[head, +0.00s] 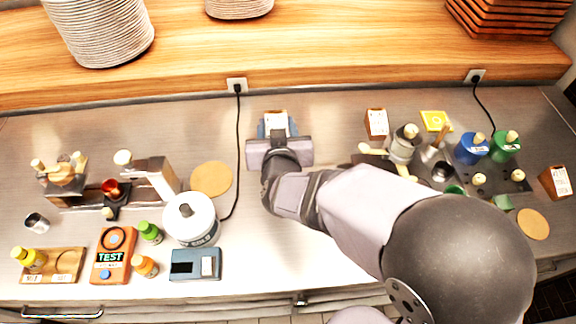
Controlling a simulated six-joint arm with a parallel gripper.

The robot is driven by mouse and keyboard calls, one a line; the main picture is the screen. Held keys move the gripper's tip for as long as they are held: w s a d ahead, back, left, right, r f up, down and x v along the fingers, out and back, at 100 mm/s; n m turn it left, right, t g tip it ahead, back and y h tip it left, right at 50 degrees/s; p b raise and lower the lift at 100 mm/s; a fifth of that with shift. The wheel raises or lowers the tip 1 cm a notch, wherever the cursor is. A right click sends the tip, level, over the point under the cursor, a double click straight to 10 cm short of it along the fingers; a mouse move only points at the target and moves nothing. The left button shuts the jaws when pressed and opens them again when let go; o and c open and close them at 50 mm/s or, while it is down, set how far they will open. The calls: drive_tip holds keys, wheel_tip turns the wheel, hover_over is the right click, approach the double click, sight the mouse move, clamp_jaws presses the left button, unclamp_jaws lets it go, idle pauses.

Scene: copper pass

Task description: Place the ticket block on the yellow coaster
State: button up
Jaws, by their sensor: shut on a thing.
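My gripper (279,137) is at the back of the counter, left of centre, seen from above. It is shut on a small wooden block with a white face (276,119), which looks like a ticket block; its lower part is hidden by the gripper. Something blue shows around the block, and I cannot tell whether it is a coaster or part of the gripper. The yellow coaster (436,120) lies flat at the back right, well apart from my gripper. A similar wooden block with a white face (377,123) stands between them.
Another white-faced block (556,181) stands at the far right. Blue (471,149) and green (505,146) containers and a metal canister (404,145) stand in front of the yellow coaster. A black cable (238,150) runs left of my gripper. A white round pot (190,218) is front left.

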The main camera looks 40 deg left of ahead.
drive_tip(key=shift+f+p, duration=0.35)
drive_tip(key=shift+f, duration=4.55)
drive_tip(key=shift+f, duration=0.2)
drive_tip(key=o, duration=1.1)
drive_tip(key=shift+r, duration=0.2)
drive_tip(key=b+v, duration=0.1)
drive_tip(key=v, duration=0.9)
drive_tip(key=shift+s, duration=0.1)
drive_tip(key=shift+o, duration=0.5)
drive_tip(key=shift+b+v, duration=0.3)
drive_tip(key=shift+v, duration=0.65)
